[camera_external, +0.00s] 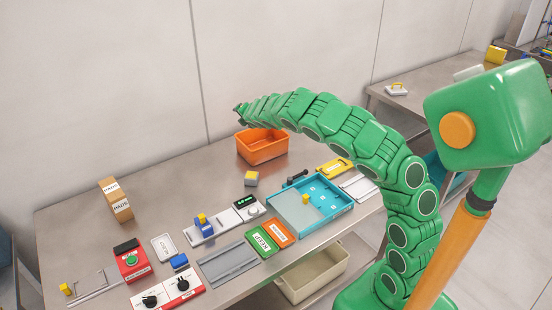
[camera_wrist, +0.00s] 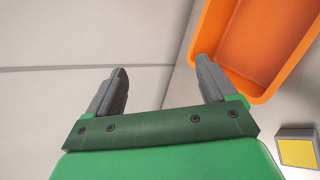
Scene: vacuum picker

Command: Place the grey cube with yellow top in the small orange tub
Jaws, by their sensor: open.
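The grey cube with yellow top (camera_external: 251,178) stands on the metal table, in front of the small orange tub (camera_external: 262,158). In the wrist view the cube (camera_wrist: 297,150) is at the lower right, with its yellow face showing, and the tub (camera_wrist: 213,45) is at the upper right. The tub's visible floor looks empty. My gripper (camera_wrist: 160,80) is open, with nothing between its two grey fingers. In the external view my gripper (camera_external: 240,112) is raised above and left of the tub, apart from the cube; its fingers are too small to make out there.
A teal tray (camera_external: 333,208) stands right of the cube. A scale (camera_external: 249,209) and a grey fixture with blue and yellow pieces (camera_external: 205,232) lie in front of it. Cardboard boxes (camera_external: 120,211) stand at the left. The table between the boxes and the tub is clear.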

